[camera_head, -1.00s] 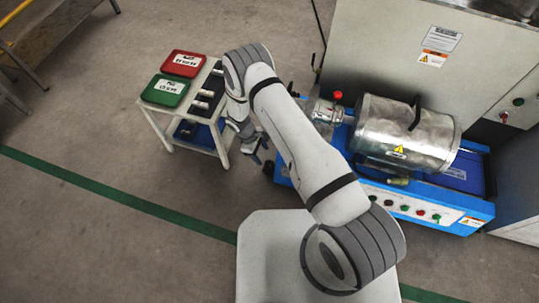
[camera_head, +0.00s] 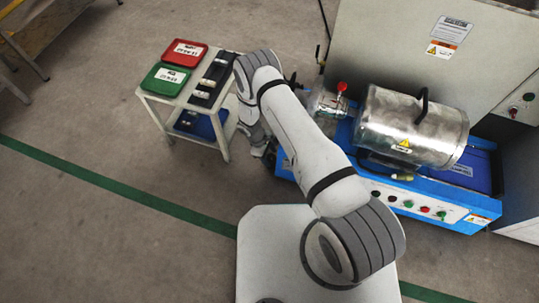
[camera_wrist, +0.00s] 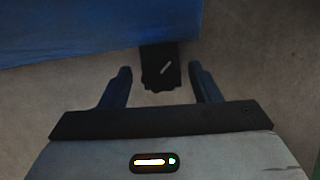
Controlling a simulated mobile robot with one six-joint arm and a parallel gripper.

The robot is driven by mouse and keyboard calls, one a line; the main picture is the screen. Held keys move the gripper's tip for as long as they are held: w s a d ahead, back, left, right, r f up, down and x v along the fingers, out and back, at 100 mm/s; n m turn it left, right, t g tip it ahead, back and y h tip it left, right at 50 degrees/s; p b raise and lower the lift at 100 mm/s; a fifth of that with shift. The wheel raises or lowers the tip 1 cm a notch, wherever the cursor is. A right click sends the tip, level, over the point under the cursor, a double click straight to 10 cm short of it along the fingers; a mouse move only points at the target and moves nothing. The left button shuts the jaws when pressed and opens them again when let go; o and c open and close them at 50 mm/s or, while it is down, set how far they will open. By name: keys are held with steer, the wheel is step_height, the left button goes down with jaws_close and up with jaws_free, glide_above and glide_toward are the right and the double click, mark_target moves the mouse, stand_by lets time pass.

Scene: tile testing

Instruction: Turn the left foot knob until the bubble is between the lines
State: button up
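The foot knob (camera_wrist: 158,72) is black with a short white mark, beside the edge of the blue machine base in the wrist view. My gripper (camera_wrist: 160,70) is open, with one dark finger on each side of the knob and a gap on both sides. In the head view my gripper (camera_head: 262,148) is low at the left end of the blue machine (camera_head: 458,212), mostly hidden by my arm. The knob cannot be made out there. I cannot make out the bubble or its lines in either view.
A white cart (camera_head: 226,142) with a red tray (camera_head: 185,52) and a green tray (camera_head: 165,79) stands close to the left of my arm. A metal drum (camera_head: 412,128) sits on the machine.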

steer(key=c, duration=0.9)
steer(key=shift+s+n+t, duration=0.15)
steer(key=shift+n+t, duration=0.55)
steer(key=shift+n, duration=1.3)
steer(key=shift+h, duration=0.3)
steer(key=o, duration=1)
steer(key=p+v, duration=0.2)
steer(key=v, duration=0.5)
steer(key=shift+r+p, duration=0.4)
steer(key=shift+a, duration=0.15)
